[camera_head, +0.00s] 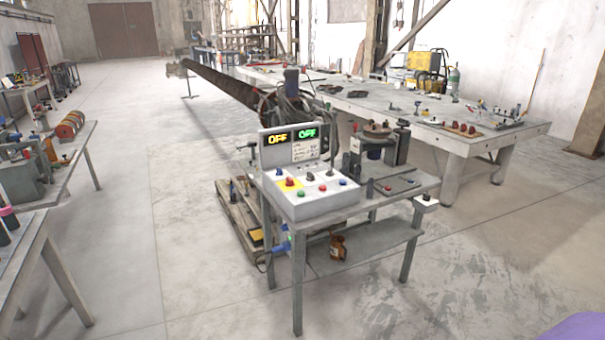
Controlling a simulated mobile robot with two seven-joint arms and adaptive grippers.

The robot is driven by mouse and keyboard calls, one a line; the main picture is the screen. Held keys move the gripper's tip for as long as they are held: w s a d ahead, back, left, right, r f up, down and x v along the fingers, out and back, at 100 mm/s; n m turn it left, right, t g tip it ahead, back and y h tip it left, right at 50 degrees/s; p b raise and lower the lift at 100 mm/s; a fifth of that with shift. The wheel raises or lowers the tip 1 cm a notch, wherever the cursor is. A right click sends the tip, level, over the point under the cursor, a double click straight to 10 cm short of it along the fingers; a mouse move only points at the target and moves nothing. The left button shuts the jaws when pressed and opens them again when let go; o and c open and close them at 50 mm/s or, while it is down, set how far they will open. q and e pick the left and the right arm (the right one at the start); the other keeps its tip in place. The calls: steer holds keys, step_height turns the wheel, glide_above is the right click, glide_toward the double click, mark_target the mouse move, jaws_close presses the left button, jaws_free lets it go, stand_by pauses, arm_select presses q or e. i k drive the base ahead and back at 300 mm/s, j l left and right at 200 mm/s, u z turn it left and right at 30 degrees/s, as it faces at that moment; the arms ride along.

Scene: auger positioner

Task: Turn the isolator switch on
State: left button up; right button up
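A grey-white control box (318,203) stands on a small metal table in the middle. It has red, green, blue and dark knobs or buttons, one red button (290,183) on a yellow patch. A small white box (425,202) with a dark top sits at the table's right corner. I cannot tell which control is the isolator switch; its labels are too small to read. Neither of my grippers is in view.
The metal table (395,190) also bears a clamp device. A long auger (222,84) extends behind it, beside a large workbench (480,135) at right. A wooden pallet (236,222) lies left of the table. Other benches line the left edge. The floor in front is clear.

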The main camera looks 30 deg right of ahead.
mark_target(290, 183)
steer(key=i+l, duration=0.2)
steer(key=l, duration=0.2)
steer(key=i+l+z, duration=0.1)
steer(key=l, duration=0.35)
steer(key=i+l, duration=0.25)
steer(key=l, duration=0.15)
steer(key=i+l+z, duration=0.15)
steer(key=l, duration=0.25)
steer(key=i, duration=0.05)
